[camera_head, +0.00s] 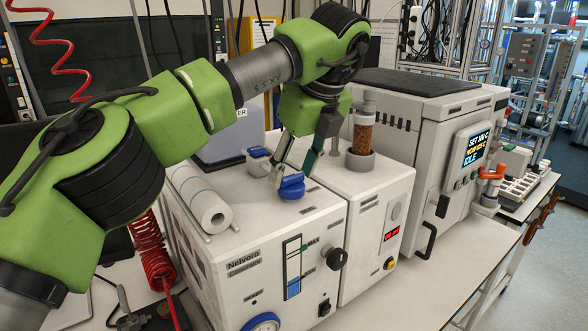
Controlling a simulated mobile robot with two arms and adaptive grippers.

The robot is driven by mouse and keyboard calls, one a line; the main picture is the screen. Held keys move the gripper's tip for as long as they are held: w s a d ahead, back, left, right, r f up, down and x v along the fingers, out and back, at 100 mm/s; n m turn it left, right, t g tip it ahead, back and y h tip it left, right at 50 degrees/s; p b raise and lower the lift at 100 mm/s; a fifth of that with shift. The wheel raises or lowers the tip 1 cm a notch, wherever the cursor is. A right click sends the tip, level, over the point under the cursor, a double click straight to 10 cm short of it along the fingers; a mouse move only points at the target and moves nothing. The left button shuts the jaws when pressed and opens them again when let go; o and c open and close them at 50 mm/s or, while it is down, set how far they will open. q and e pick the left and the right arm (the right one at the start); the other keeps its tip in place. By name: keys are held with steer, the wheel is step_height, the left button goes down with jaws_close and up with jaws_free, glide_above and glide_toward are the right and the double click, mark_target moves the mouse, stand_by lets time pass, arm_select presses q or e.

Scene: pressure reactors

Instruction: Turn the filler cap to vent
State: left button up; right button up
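The blue filler cap (291,188) sits on the top front of the white Nelvoro unit (262,228). My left gripper (291,177) points down at the cap from above and behind. Its two fingers stand apart, with their tips at the left edge and the upper right edge of the cap. I cannot tell whether they press on it. Part of the cap's far side is hidden by the fingers. Any vent marking by the cap is too small to read. My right gripper is not in view.
A paper roll (207,205) lies on the unit's left top. A second blue-topped fitting (258,158) stands behind the cap. A column of orange-brown beads (362,136) rises to the right. A larger white machine with a display (468,150) stands further right. The front bench (405,300) is clear.

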arm_select(q)
steer(key=shift+o, duration=0.3)
steer(key=v, duration=0.7)
steer(key=shift+r, duration=0.2)
steer(key=shift+s, duration=0.1)
